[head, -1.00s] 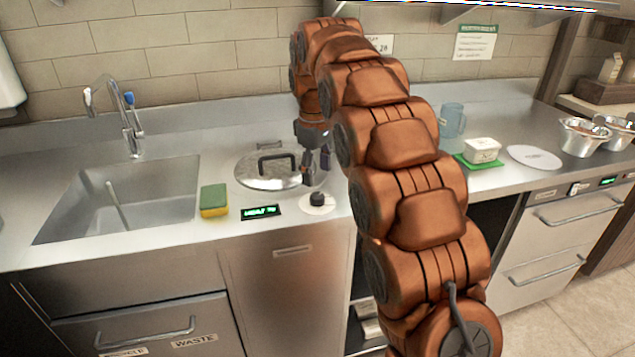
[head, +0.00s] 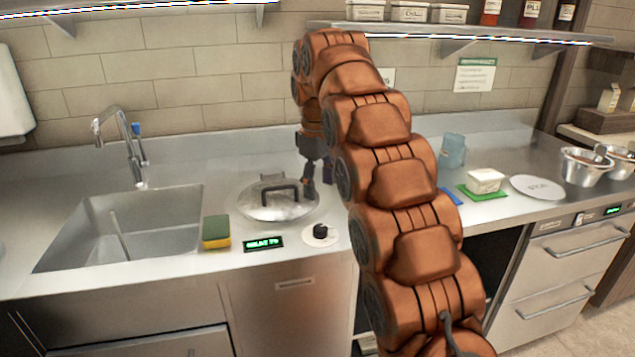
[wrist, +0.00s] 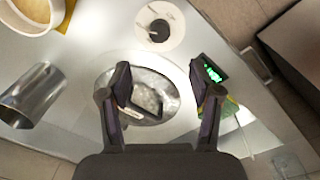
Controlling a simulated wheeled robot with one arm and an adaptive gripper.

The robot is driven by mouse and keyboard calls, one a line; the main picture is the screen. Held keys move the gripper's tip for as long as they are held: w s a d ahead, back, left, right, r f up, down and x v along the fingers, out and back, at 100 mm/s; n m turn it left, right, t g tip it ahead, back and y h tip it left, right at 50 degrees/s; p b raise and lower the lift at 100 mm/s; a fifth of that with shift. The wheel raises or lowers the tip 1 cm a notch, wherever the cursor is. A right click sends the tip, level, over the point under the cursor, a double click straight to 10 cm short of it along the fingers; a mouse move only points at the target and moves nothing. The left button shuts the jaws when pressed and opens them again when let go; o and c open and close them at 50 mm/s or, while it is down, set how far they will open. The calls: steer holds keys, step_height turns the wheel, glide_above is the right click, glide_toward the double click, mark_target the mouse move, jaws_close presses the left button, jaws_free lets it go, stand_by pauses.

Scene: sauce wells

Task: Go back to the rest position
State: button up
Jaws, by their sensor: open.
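My gripper (head: 316,184) is open and empty, and in the head view it is above the right side of a round metal lid with a black handle (head: 266,211), partly hidden by my arm. In the wrist view, two dark fingers of my gripper (wrist: 160,74) stand apart with the lid (wrist: 170,105) showing between and beyond them. The lid lies flat on the steel counter. I cannot see what is under it. My arm rises from the front right and bends down at the back.
A sink (head: 140,230) is left. A blue jug (head: 453,150), white block (head: 485,180) and metal bowls (head: 585,166) stand right. A shelf (head: 470,32) hangs above.

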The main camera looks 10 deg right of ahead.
steer(key=s+f+m+p, duration=0.2)
steer(key=s+p, duration=0.1)
steer(key=s, duration=1.1)
steer(key=s+f+m+g+p, duration=0.1)
steer(key=s+f+m+p, duration=0.1)
steer(key=s, duration=1.2)
steer(key=s+f+m+g+p, duration=0.1)
steer(key=s+m+p, duration=0.3)
steer(key=s, duration=1.1)
steer(key=shift+d+f, duration=0.35)
steer(key=shift+f, duration=0.1)
